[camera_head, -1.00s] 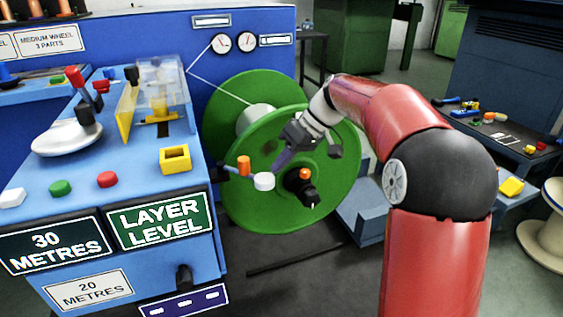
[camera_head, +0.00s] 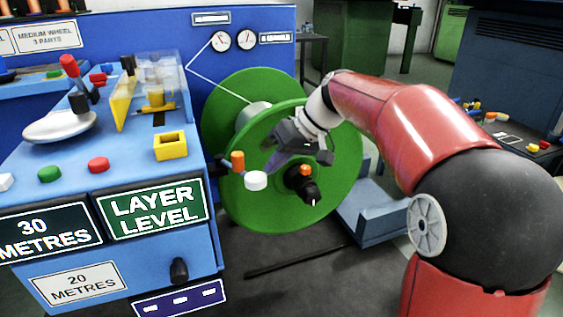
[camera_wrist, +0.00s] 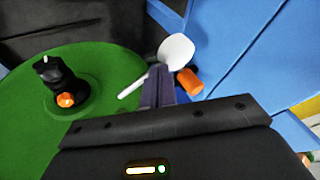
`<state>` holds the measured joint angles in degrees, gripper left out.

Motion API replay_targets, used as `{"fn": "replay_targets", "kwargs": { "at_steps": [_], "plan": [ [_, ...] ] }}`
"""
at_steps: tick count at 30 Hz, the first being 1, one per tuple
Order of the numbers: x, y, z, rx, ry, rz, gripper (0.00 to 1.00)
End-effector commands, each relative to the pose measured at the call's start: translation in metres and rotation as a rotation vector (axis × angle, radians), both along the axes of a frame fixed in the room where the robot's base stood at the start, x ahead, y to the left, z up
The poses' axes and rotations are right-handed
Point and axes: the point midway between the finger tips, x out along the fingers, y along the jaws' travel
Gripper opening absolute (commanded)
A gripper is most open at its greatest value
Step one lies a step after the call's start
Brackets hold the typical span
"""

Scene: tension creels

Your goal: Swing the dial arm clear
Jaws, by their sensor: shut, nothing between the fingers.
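The dial arm shows as a white round dial (camera_head: 255,181) and an upright orange cylinder (camera_head: 238,161) in front of the green reel's left side. In the wrist view the white dial (camera_wrist: 177,51) is just beyond my fingertips, with the orange cylinder (camera_wrist: 189,82) to their right. A thin white rod (camera_wrist: 131,89) shows left of the fingers. My gripper (camera_head: 268,171) is shut and empty, its fingertips close beside the dial; it also shows in the wrist view (camera_wrist: 160,72). I cannot tell whether they touch. The arm's blue mount is mostly hidden.
The green reel (camera_head: 335,185) stands behind the dial, with a black hub (camera_head: 304,186) and an orange knob (camera_head: 305,169). The blue console (camera_head: 115,165) with buttons and a yellow block (camera_head: 170,146) is at left. Open floor (camera_head: 300,275) lies in front of the reel.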

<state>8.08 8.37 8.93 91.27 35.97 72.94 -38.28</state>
Motion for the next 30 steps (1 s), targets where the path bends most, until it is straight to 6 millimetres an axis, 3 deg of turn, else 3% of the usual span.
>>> {"fn": "replay_targets", "kwargs": {
  "at_steps": [6,12,30],
  "plan": [
    [-0.023,0.016,-0.004,0.001,0.0,-0.152,0.0],
    [-0.036,0.029,-0.003,0.0,0.003,-0.146,0.0],
    [-0.046,0.043,-0.001,0.0,0.001,-0.146,0.0]
  ]
}}
